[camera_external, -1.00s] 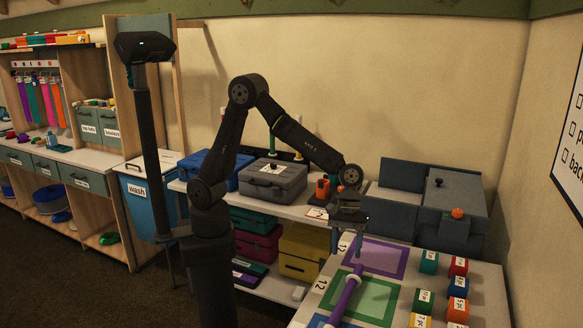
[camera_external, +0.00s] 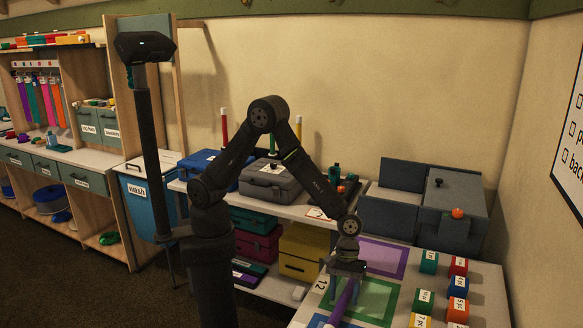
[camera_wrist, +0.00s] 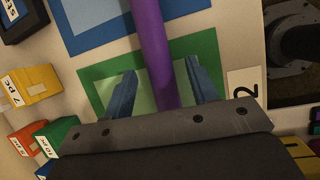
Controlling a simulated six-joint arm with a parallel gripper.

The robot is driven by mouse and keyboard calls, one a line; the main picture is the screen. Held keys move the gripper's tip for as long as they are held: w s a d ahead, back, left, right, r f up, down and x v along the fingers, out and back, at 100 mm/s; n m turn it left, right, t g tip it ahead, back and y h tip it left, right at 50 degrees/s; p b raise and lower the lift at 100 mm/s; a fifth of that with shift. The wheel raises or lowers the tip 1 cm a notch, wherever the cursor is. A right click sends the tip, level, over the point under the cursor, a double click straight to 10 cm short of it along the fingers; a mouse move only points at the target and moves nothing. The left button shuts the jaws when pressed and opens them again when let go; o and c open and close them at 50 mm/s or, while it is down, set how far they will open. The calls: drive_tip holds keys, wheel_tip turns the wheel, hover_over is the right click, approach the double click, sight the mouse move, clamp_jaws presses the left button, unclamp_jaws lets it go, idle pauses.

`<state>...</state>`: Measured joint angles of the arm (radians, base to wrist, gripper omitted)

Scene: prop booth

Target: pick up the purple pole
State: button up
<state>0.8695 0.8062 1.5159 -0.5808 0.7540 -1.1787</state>
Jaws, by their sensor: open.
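The purple pole (camera_external: 343,302) lies on the table across the coloured squares. In the wrist view the pole (camera_wrist: 150,38) runs from the top edge down between my two blue fingers. My gripper (camera_wrist: 160,78) is open, with one finger on each side of the pole and a visible gap on both sides. In the external view my gripper (camera_external: 343,289) points down over the pole and hides its far end. I cannot tell whether the fingertips touch the table.
Beside the pole are a green square (camera_external: 376,301), a purple square (camera_external: 386,257) and a blue square (camera_wrist: 97,22). Several labelled coloured blocks (camera_external: 458,285) stand to the right. A grey box (camera_external: 452,208) and a shelf of cases (camera_external: 270,180) are behind.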

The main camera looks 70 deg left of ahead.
drive_tip(key=shift+s+d+f, duration=0.15)
drive_tip(key=shift+d+f, duration=0.05)
drive_tip(key=shift+f, duration=0.25)
clamp_jaws()
drive_tip(key=shift+r, duration=0.1)
